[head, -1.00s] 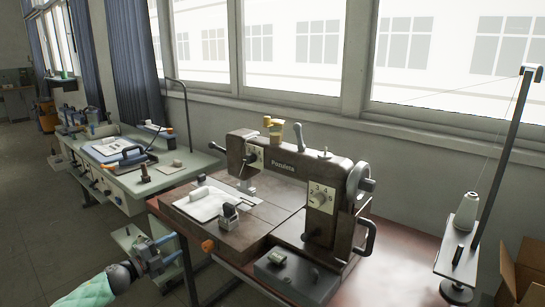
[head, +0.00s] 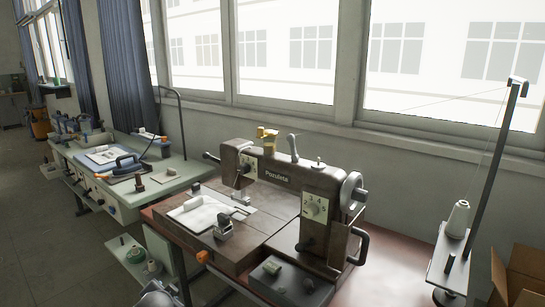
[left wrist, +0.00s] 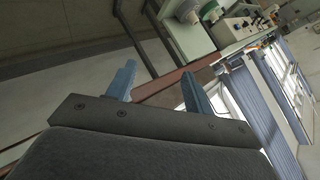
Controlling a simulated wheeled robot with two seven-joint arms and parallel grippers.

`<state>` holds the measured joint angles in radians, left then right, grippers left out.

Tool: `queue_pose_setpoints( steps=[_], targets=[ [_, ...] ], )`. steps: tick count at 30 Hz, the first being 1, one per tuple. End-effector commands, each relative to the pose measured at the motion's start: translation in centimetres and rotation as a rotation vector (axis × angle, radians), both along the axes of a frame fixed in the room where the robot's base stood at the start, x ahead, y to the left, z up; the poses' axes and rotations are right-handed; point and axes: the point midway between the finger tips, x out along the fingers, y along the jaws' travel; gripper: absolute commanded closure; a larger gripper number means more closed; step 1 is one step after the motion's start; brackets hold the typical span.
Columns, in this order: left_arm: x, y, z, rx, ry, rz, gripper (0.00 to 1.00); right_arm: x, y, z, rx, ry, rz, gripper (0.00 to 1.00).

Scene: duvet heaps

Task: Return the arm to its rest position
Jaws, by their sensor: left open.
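My left gripper (left wrist: 158,86) shows in the left wrist view with its two blue-grey fingers spread apart and nothing between them. In the head view only a small grey part of the left gripper (head: 160,296) shows at the bottom edge, below and to the left of the sewing machine. The rest of the left arm is out of the head view. My right arm and gripper are in neither view.
A brown sewing machine (head: 290,185) stands on a reddish table (head: 385,268). A green workbench (head: 170,183) stands to the left. A thread stand (head: 485,185) and cardboard box (head: 525,268) are at the right. Floor (head: 40,250) is clear at lower left.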

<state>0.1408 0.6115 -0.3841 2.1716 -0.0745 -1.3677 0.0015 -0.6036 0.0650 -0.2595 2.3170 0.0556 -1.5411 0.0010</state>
Motion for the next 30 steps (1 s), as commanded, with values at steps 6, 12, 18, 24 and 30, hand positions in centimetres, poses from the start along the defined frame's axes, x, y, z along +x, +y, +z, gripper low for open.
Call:
queue_pose_setpoints(
  steps=[6,12,18,24,30],
  targets=[
    [-9.9,-5.7,-3.0,-0.182,0.223,0.056,0.48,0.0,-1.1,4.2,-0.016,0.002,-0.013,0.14],
    [-17.0,-9.7,-4.3,-0.334,0.34,0.074,0.48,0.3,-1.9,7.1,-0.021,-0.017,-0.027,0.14],
    [-23.1,-12.7,-5.2,-0.466,0.418,0.106,0.48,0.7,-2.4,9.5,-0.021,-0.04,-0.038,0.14],
    [-29.2,-14.8,-7.3,-0.562,0.523,0.171,0.48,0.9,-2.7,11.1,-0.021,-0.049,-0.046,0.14],
    [-35.0,-16.6,-9.4,-0.617,0.632,0.226,0.48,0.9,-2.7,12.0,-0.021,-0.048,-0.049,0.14]
  ],
)
